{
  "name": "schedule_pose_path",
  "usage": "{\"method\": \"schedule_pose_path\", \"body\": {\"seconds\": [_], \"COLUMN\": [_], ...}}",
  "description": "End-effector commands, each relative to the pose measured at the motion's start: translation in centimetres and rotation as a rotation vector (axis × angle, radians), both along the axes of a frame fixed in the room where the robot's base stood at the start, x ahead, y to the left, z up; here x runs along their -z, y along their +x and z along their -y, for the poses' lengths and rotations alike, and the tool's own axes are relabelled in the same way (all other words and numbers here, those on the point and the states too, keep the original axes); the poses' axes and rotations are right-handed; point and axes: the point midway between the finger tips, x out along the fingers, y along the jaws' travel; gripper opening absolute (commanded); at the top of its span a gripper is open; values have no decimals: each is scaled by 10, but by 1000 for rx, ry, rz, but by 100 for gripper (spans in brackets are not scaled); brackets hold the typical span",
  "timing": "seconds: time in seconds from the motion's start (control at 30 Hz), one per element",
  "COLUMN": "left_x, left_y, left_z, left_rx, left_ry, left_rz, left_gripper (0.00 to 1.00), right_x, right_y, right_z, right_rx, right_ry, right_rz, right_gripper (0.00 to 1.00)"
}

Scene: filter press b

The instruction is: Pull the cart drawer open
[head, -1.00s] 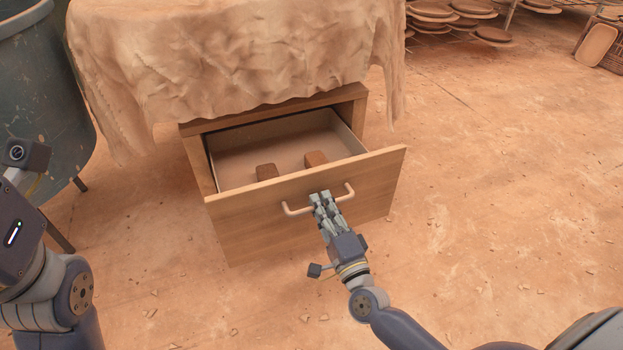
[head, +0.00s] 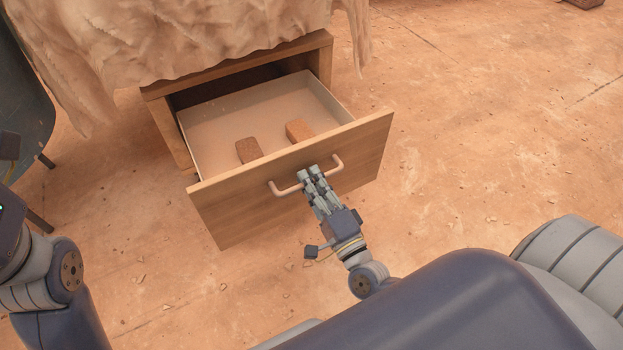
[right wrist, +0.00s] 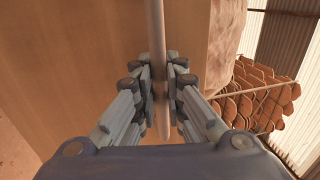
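The cart drawer (head: 292,180) has a wooden front and stands well out of the wooden cart (head: 160,118). Its pinkish bar handle (head: 285,191) is on the front face, and the handle also shows in the right wrist view (right wrist: 156,30). My right gripper (head: 309,174) is at the middle of the handle. In the right wrist view its fingers (right wrist: 159,85) are closed in on the bar from both sides. My left arm shows at the left edge of the head view, but its fingers are out of the picture.
Two brown blocks, one on the left (head: 249,150) and one on the right (head: 299,130), lie inside the drawer. A tan cloth (head: 200,30) drapes over the cart. A dark tub (head: 22,100) stands at the left. The floor to the right is clear.

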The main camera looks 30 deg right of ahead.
Motion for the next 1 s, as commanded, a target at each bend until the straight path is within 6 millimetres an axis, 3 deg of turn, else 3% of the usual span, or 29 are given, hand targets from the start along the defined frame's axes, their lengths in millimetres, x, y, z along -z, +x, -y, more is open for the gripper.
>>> {"method": "schedule_pose_path", "body": {"seconds": [0.1, 0.47, 0.57, 1.0], "left_x": [0, 0, 0, 0], "left_y": [0, 1, 0, 0], "left_z": [0, 0, 0, 0], "left_rx": [0, -2, -1, -1], "left_ry": [0, 3, 2, 1], "left_rz": [-1, -1, -1, -1], "left_gripper": [40, 40, 40, 40], "right_x": [1, 1, 5, 21], "right_y": [0, -3, -15, -100], "right_z": [0, 0, 0, 3], "right_rx": [0, 0, -1, -1], "right_ry": [0, -1, -1, 0], "right_rz": [-2, -2, -5, -5], "right_gripper": [32, 32, 32, 32]}}
